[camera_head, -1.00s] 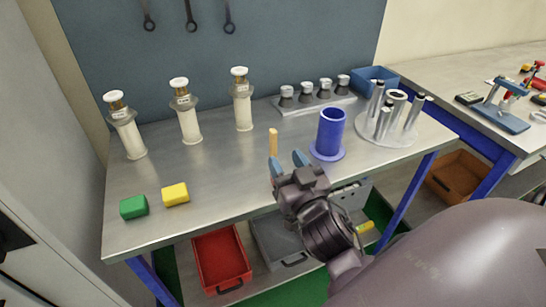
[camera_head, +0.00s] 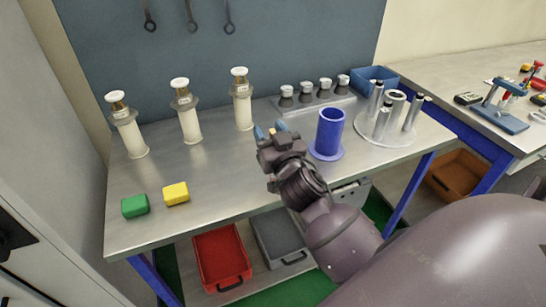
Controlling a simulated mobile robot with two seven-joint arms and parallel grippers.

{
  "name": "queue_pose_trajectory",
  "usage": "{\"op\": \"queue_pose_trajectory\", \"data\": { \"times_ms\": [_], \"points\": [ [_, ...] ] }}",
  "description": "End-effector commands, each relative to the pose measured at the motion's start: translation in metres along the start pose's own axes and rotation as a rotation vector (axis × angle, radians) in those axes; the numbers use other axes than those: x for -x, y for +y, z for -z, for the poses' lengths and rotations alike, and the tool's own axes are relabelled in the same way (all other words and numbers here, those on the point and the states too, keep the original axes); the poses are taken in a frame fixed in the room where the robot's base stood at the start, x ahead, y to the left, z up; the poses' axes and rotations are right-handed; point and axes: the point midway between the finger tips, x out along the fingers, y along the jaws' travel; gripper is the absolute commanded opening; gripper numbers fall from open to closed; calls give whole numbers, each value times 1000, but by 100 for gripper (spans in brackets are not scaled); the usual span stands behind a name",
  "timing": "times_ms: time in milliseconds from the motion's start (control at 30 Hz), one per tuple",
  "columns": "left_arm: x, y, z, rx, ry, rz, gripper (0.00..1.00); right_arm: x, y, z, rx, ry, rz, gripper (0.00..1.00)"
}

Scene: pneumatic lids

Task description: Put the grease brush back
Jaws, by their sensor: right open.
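My right gripper (camera_head: 271,130) is over the workbench (camera_head: 230,185), just left of the blue cylindrical holder (camera_head: 330,132). Its two blue-tipped fingers are apart and point towards the back of the bench. The grease brush cannot be made out now; the spot where an upright wooden handle showed earlier is covered by the gripper. The blue holder stands upright on its round base, and its inside cannot be seen well. My left gripper is not in view.
Three white cylinders with collars (camera_head: 187,120) stand along the back left. A rack of grey cups (camera_head: 314,104) and a stand of metal tubes (camera_head: 386,138) are at right. The middle left is clear.

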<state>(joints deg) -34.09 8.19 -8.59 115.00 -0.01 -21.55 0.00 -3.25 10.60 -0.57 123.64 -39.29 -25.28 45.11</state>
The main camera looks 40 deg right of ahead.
Motion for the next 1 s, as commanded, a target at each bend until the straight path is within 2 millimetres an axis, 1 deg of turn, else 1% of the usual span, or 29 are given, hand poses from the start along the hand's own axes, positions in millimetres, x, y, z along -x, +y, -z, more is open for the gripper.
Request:
{"op": "queue_pose_trajectory", "data": {
  "times_ms": [200, 267, 500, 867, 1000],
  "points": [
    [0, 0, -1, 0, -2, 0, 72, -1, 0, 0, 0, -1, 0, 45],
    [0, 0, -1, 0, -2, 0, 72, -1, 0, 0, 0, -1, 0, 37],
    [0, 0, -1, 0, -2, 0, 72, 0, 0, 0, 0, -1, 0, 0],
    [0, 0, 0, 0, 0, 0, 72, 0, 0, 0, 0, 0, 0, 0],
    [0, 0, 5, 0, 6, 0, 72, -2, 0, 9, 0, 3, 1, 0]
  ]
}}
